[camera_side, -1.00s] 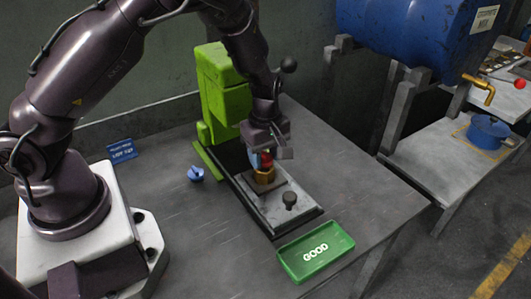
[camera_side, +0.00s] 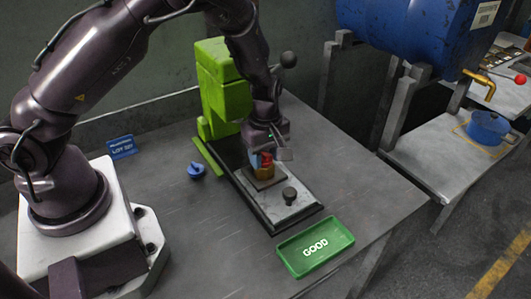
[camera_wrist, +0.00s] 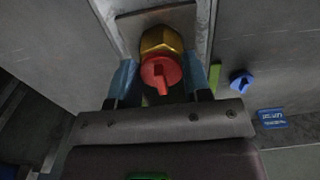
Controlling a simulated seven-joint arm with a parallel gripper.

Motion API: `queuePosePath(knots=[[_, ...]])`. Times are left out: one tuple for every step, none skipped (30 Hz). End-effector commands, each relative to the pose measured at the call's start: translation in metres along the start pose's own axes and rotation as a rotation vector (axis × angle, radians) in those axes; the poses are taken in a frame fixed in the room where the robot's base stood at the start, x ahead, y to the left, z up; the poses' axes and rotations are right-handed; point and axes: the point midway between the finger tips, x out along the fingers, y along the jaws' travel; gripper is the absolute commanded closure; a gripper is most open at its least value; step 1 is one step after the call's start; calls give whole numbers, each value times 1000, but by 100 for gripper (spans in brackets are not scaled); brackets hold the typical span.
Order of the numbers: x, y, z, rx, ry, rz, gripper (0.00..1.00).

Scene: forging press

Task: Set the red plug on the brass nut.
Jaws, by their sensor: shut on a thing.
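The red plug (camera_side: 266,158) is between the blue fingers of my gripper (camera_side: 261,160), which is shut on it. The brass nut (camera_side: 264,174) stands on the press's plate directly below the plug. In the wrist view the red plug (camera_wrist: 160,73), with a raised bar on its face, overlaps the edge of the brass nut (camera_wrist: 161,41). The blue fingers of my gripper (camera_wrist: 160,76) flank the plug. I cannot tell whether plug and nut touch.
The green press (camera_side: 217,85) stands behind the nut, with a dark knob (camera_side: 290,195) in front. A blue plug-like part (camera_side: 196,170) lies left of the press. A green GOOD tray (camera_side: 316,246) lies at front right. The table's left middle is clear.

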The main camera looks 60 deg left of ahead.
Motion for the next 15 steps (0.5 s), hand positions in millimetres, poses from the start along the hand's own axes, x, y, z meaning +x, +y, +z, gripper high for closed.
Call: queuePosePath(knots=[[0, 0, 0, 0, 0, 0, 63], [0, 0, 0, 0, 0, 0, 63], [0, 0, 0, 0, 0, 0, 63], [0, 0, 0, 0, 0, 0, 63], [0, 0, 0, 0, 0, 1, 63], [0, 0, 0, 0, 0, 1, 63], [0, 0, 0, 0, 0, 1, 51], [0, 0, 0, 0, 0, 1, 44], [0, 0, 0, 0, 0, 1, 35], [0, 0, 0, 0, 0, 1, 28], [0, 0, 0, 0, 0, 1, 26], [0, 0, 0, 0, 0, 1, 26], [0, 0, 0, 0, 0, 1, 26], [0, 0, 0, 0, 0, 1, 26], [0, 0, 0, 0, 0, 1, 26]])
